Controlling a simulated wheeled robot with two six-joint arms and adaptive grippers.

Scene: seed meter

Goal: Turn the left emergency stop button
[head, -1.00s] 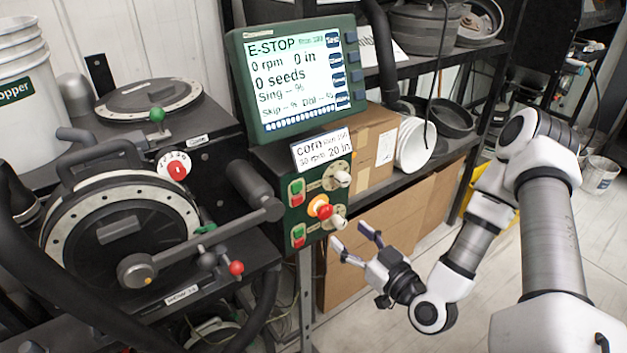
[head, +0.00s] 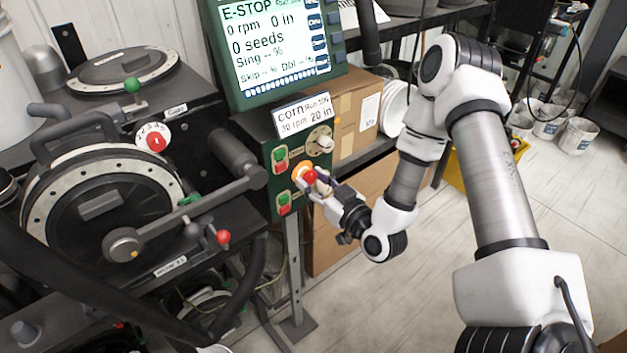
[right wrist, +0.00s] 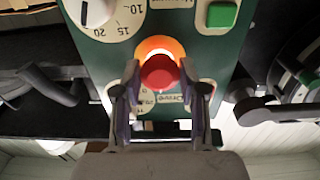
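The red emergency stop button (head: 310,176) with its glowing orange ring sits on the green control panel (head: 272,158). It also shows in the right wrist view (right wrist: 159,72), between the two fingertips. My right gripper (head: 320,183) is at the button, with one finger on either side of it. In the right wrist view, the gripper (right wrist: 159,78) is open around the button, with narrow gaps; I cannot tell whether either finger touches it. The fingers partly hide the panel's lower right part in the head view. My left gripper is not in view.
Green and red push buttons (head: 282,202) and a white dial knob (head: 324,143) flank the button. The display (head: 280,48) above reads E-STOP. A lever arm (head: 190,205) of the seed meter lies left of the panel. Open floor (head: 400,300) lies at the right.

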